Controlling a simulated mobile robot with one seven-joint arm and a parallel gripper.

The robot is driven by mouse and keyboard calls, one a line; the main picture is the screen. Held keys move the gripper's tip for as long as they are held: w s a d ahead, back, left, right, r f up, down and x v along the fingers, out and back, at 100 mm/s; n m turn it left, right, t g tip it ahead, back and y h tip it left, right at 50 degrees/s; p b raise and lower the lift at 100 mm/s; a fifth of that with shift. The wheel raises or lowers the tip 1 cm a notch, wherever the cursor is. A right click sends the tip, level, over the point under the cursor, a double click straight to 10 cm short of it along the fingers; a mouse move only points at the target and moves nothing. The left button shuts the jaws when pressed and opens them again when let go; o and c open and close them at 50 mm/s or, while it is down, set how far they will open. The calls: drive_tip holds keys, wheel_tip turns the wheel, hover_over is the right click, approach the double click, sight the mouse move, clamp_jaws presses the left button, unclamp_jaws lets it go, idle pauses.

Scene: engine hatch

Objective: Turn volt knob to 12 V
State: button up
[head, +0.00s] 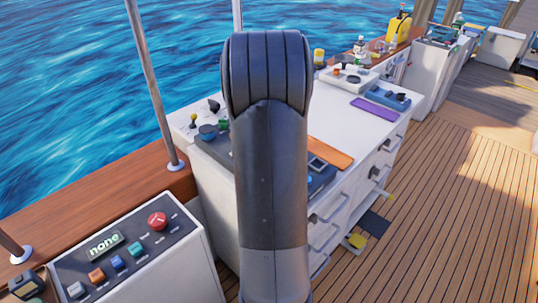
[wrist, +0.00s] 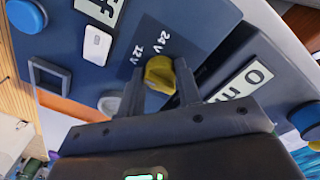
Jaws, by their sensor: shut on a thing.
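In the wrist view the volt knob (wrist: 160,68) is a small yellow knob on a dark blue panel (wrist: 205,28). The white marks "24V" and "12V" (wrist: 138,52) stand beside it on the panel. My gripper (wrist: 160,82) has one finger on each side of the knob and is shut on it. The fingers hide part of the knob's sides, and I cannot tell which mark it points to. In the head view my arm hides the knob and my gripper.
The wrist view also shows a white switch (wrist: 97,43), a square frame (wrist: 48,78) and a blue button (wrist: 25,15) on the panel. In the head view a console with a red button (head: 157,221) stands at the lower left. Wooden deck (head: 450,200) lies open at the right.

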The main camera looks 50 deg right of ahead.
idle(0.3)
drive_tip(key=o, duration=1)
drive_tip(key=shift+c, duration=0.2)
wheel_tip(320, 180, up, 11)
drive_tip(key=shift+w+a, duration=0.15)
drive_tip(key=shift+w, duration=0.05)
drive_tip(key=shift+f, duration=0.1)
